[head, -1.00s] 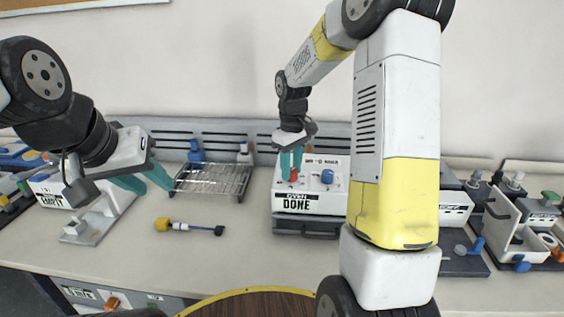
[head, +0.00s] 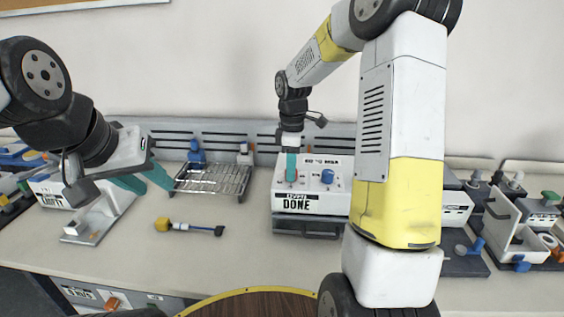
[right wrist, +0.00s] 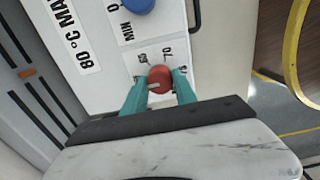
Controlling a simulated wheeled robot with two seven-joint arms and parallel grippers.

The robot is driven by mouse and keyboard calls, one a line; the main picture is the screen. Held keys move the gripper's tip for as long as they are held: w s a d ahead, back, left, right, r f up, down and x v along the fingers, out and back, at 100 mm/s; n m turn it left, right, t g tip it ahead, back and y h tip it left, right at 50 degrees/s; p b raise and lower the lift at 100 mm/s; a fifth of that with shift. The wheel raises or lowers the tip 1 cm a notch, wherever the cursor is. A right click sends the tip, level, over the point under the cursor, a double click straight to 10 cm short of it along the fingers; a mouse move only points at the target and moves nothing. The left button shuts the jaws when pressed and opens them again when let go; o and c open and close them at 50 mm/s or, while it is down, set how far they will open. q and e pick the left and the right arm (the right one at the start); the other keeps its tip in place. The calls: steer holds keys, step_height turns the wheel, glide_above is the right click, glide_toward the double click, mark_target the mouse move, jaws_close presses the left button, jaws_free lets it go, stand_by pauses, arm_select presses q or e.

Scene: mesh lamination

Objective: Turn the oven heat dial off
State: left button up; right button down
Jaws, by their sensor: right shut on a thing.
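The oven (head: 311,206) is a white box with a "DONE" sign on its front, standing at the middle of the bench. Its red dial (right wrist: 159,79) sits on the top panel, with printed numbers around it. A blue dial (head: 327,176) is beside it on the right in the head view. My right gripper (right wrist: 160,85) points down with its teal fingers shut on the red dial, one on each side. In the head view the right gripper (head: 291,172) hides most of the dial. My left gripper (head: 146,181) is open and empty above the bench at left.
A wire rack (head: 212,180) stands to the left of the oven. A yellow-and-blue tool (head: 188,227) lies on the bench in front of it. White devices and blue parts crowd the right end. A round brown table (head: 250,305) is at the front edge.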

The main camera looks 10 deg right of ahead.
stand_by(0.4)
steer(key=c, duration=1)
jaws_free()
step_height(320, 180, up, 7)
steer(key=shift+f, duration=0.1)
steer(key=shift+r, duration=0.55)
